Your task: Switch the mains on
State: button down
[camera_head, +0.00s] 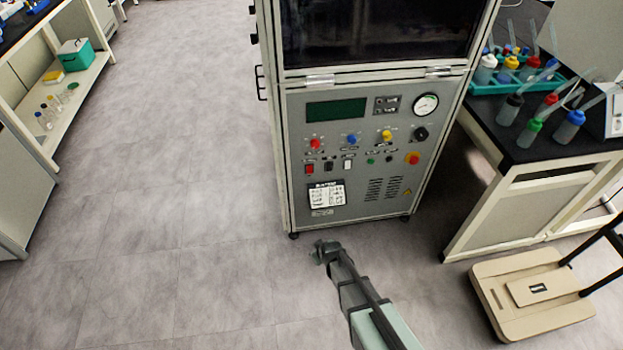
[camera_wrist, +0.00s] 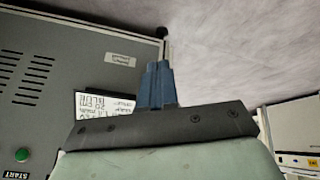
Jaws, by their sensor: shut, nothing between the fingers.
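The freeze dryer's grey control panel (camera_head: 355,190) faces me in the head view. A red switch (camera_head: 309,169) sits at its left, beside a black switch (camera_head: 329,165) and a white switch (camera_head: 347,164). Their labels are too small to read, so I cannot tell which is the mains. My gripper (camera_head: 322,248) is shut and empty, low in front of the panel's bottom edge and below the switches. In the wrist view, the blue-grey fingers (camera_wrist: 159,75) are together, partly in front of a white label (camera_wrist: 104,106). No switch row shows clearly there.
The panel also carries coloured knobs (camera_head: 351,140), a dark green display (camera_head: 336,110), a gauge (camera_head: 426,105) and a red button on yellow (camera_head: 412,158). A bench (camera_head: 530,185) and a beige trolley (camera_head: 515,285) stand at right. The floor at left is clear.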

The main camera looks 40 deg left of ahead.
aim_at(310, 173)
jog(key=w+a+r+n+t+y, duration=0.7)
jog(key=w+r+n, duration=0.3)
jog(key=r+n, duration=0.2)
jog(key=shift+a+r+t, duration=0.6)
jog(key=shift+r+t, duration=0.1)
jog(key=shift+w, duration=0.1)
jog(key=x, duration=1.4)
jog(key=shift+a, duration=0.25)
jog(key=shift+d+f, duration=0.1)
